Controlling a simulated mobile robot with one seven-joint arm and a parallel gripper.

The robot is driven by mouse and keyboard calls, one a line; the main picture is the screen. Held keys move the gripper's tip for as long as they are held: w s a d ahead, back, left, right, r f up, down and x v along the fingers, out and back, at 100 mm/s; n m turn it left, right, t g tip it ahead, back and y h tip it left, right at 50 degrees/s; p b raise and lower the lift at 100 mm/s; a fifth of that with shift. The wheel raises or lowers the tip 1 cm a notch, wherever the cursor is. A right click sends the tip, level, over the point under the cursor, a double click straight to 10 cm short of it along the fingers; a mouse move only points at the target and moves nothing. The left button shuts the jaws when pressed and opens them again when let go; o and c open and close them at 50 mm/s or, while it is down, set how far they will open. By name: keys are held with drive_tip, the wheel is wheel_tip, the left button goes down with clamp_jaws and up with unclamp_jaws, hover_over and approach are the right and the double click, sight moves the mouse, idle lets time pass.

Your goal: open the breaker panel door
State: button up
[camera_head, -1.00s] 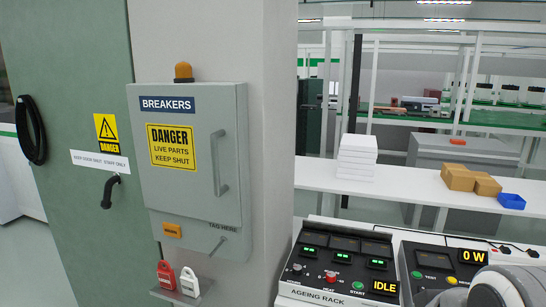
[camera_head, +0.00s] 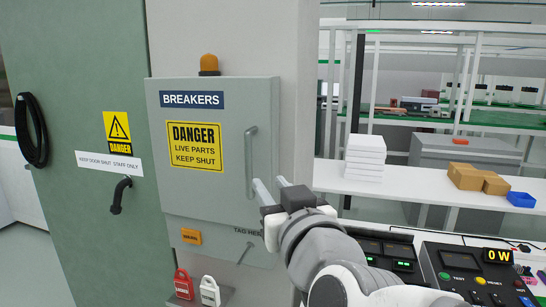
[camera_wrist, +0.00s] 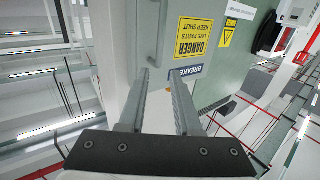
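The grey breaker panel door (camera_head: 205,140) is shut, with a "BREAKERS" label and a yellow "DANGER" sign on it. Its upright bar handle (camera_head: 250,163) is on the right side of the door. My gripper (camera_head: 271,184) is in front of the panel, just right of the handle's lower end. Its two fingers are apart with nothing between them. In the wrist view, the gripper (camera_wrist: 161,76) is open and the handle (camera_wrist: 159,35) lies beyond the fingertips. No contact with the handle is visible.
An amber lamp (camera_head: 208,64) sits on top. A console (camera_head: 470,275) stands at the lower right. A white bench (camera_head: 420,185) behind holds boxes and a blue bin (camera_head: 521,199).

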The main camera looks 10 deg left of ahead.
sight(249, 156)
drive_tip(key=x, duration=1.6)
drive_tip(key=shift+w+a+f+b, duration=0.1)
drive_tip(key=shift+w+a+b, duration=0.1)
drive_tip(key=shift+w+b, duration=0.1)
clamp_jaws()
idle(0.9)
